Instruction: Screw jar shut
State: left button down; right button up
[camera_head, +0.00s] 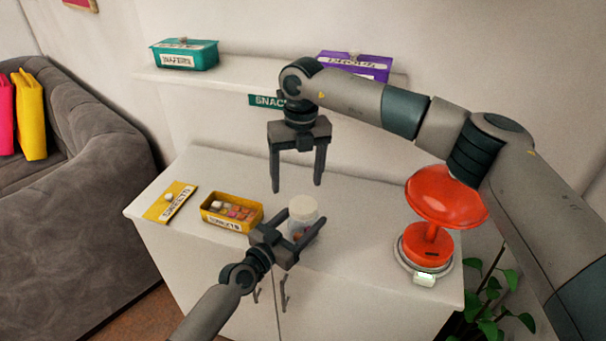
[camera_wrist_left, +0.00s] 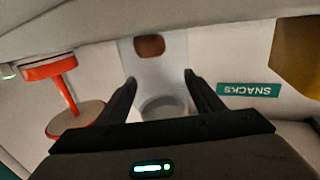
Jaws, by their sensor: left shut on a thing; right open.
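The jar (camera_head: 303,206) is a small translucent container with a pale top and some orange-brown content low inside. It stands upright near the counter's front middle. In the left wrist view the jar (camera_wrist_left: 152,75) shows between the fingers, with a brown piece inside. My left gripper (camera_head: 303,218) is shut on the jar from the front, one finger on each side. My right gripper (camera_head: 297,187) is open and empty, pointing down above and slightly behind the jar. I cannot tell whether the pale top is a separate lid or how tightly it sits.
A yellow box (camera_head: 232,213) of sweets stands left of the jar, its yellow lid (camera_head: 170,202) beside it. A teal box (camera_head: 184,55) and a purple box (camera_head: 355,66) sit on the raised back shelf. Counter (camera_head: 350,250) is free between jar and dispenser.

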aim_at(303, 204)
jog(key=n, duration=0.6)
jog(key=shift+d, duration=0.2)
jog(key=n, duration=0.6)
jog(key=shift+w+d+r, duration=0.1)
jog(key=shift+d, duration=0.05)
jog(key=n, duration=0.6)
jog(key=shift+d, duration=0.15)
jog(key=n, duration=0.6)
jog(key=shift+w+d+r+h, duration=0.1)
jog(key=shift+d+h, duration=0.1)
jog(key=shift+h, duration=0.1)
jog(key=shift+f, duration=4.05)
jog(key=shift+c, duration=0.7)
jog(key=c, duration=1)
jog(key=shift+o, duration=0.2)
